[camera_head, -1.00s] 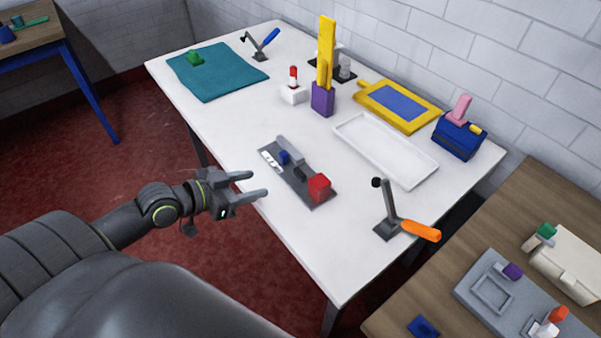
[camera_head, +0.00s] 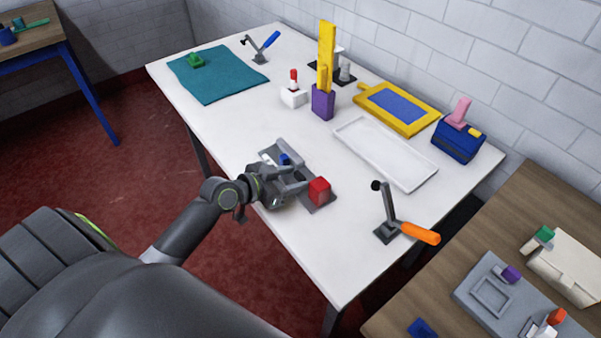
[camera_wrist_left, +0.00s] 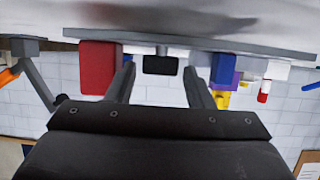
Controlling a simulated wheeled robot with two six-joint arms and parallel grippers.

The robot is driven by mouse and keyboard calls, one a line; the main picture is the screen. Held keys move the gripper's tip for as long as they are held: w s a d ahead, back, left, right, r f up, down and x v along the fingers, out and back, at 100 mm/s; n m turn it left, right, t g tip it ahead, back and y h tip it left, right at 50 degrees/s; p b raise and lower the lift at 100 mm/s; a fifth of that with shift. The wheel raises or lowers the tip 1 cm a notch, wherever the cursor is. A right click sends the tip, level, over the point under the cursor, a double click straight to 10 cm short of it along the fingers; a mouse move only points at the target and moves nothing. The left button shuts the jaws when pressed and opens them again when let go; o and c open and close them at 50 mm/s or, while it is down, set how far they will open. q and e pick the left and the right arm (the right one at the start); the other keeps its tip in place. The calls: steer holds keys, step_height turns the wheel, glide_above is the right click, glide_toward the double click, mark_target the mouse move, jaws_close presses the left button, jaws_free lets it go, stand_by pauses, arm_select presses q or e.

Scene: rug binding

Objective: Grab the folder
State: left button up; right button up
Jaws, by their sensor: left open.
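A flat grey plate (camera_head: 322,204) lies near the table's front edge and carries a red block (camera_head: 319,190), a blue block (camera_head: 285,159) and a grey bar (camera_head: 294,149). A small black block (camera_wrist_left: 160,66) on it shows in the left wrist view. I cannot tell for sure which of these parts is the folder. My left gripper (camera_head: 299,179) is over the plate, open, its fingers partly hiding it. In the left wrist view the black block is ahead between the fingertips (camera_wrist_left: 158,73), with the red block beyond one finger and the blue beyond the other. My right gripper is not in view.
An orange-handled lever clamp (camera_head: 388,230) stands to the right. A white tray (camera_head: 350,143), a purple holder (camera_head: 323,103) with yellow pieces and a white block (camera_head: 293,97) are behind. A teal mat (camera_head: 225,86) lies far left.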

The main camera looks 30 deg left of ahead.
mark_target(297, 176)
arm_select(q)
steer(key=x, duration=0.3)
steer(key=shift+w+d, duration=0.1)
steer(key=shift+w, duration=0.15)
jaws_close()
